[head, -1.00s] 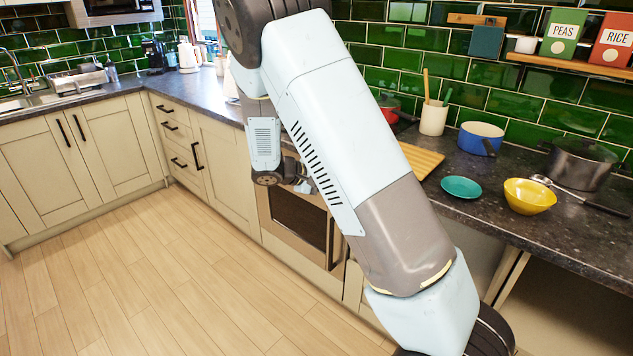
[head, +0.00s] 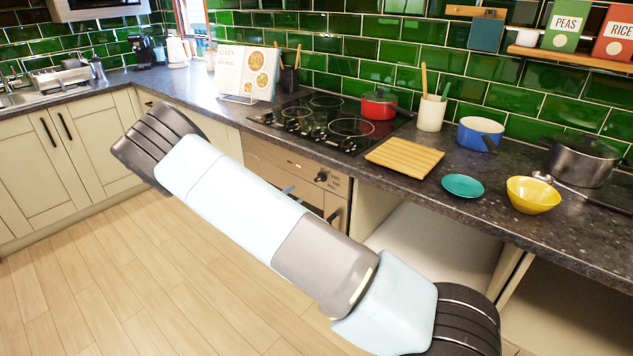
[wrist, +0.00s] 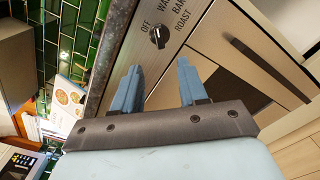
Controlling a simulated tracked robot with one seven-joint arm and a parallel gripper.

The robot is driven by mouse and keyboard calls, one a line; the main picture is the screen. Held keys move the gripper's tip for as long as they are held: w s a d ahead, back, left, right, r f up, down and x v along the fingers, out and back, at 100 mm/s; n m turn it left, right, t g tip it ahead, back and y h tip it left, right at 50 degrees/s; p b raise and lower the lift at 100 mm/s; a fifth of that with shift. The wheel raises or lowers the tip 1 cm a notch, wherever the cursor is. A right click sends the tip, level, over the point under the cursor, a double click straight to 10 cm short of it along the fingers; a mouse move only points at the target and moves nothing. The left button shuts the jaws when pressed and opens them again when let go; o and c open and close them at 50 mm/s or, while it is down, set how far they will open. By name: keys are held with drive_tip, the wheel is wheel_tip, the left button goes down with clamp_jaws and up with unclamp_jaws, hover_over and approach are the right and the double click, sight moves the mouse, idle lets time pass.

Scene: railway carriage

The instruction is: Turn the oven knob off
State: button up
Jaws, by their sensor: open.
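The oven (head: 272,150) is set under the counter, below the hob. Its dark oven knob (head: 320,177) is on the front panel, right of my forearm. In the wrist view the knob (wrist: 160,36) shows beside the printed words OFF, WA..., BAK... and ROAST. I cannot tell surely which word its pale mark points at. My gripper (wrist: 157,70) is open and empty. Its two blue fingers point toward the oven front, and the knob appears just beyond the gap between them, apart from both. In the head view my arm hides most of the gripper.
Above, the counter holds a hob (head: 325,122) with a red pot (head: 378,105), a cutting board (head: 404,158), a teal plate (head: 462,186) and a yellow bowl (head: 532,194). The wooden floor (head: 150,270) is clear.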

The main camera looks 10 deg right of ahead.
sight(317, 180)
drive_tip(key=x, duration=1.2)
drive_tip(key=shift+w+d, duration=0.25)
drive_tip(key=shift+d, duration=0.05)
